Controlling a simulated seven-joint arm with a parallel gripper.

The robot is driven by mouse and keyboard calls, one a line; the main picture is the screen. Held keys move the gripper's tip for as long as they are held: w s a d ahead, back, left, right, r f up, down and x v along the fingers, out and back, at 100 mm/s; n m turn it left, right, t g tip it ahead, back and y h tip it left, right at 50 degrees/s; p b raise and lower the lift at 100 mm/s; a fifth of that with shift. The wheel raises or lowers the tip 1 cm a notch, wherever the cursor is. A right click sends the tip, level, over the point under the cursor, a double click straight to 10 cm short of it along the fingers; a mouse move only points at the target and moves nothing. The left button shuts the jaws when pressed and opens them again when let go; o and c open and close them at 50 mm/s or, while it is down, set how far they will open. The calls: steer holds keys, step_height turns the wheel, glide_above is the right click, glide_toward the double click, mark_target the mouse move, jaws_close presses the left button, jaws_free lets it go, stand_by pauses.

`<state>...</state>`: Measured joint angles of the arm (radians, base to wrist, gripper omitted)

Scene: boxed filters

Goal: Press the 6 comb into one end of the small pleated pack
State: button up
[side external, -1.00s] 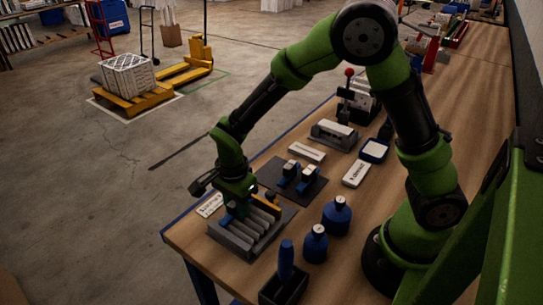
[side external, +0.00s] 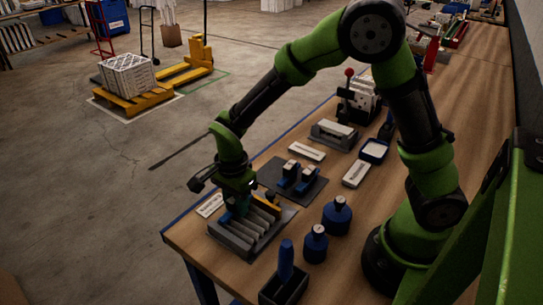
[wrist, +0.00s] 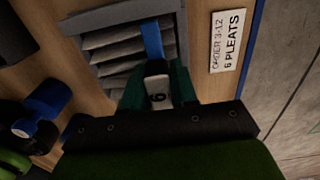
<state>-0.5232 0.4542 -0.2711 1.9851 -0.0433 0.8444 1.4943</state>
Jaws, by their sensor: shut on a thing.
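My gripper (wrist: 157,88) is shut on the 6 comb (wrist: 158,92), whose pale face with a "6" shows between the green fingers in the wrist view. A dark part and a blue strip (wrist: 152,40) extend beyond it; I cannot tell whether the strip belongs to the comb. Past the fingertips lies a grey tray holding grey pleats (wrist: 115,50), which look like the pleated pack. In the side view my gripper (side external: 240,207) is low over the back left of this tray (side external: 232,241). The arm hides the contact, so I cannot tell whether comb and pleats touch.
A sign reading "ORDER 3-12 6 PLEATS" (wrist: 228,42) lies beside the tray. A dark mat (side external: 312,190) carries two blue pieces with pale tops. Two blue bottles (side external: 315,243) and a box with a blue-handled tool (side external: 286,262) stand near the tray's right side.

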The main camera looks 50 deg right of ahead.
steer(key=shift+r, duration=2.8)
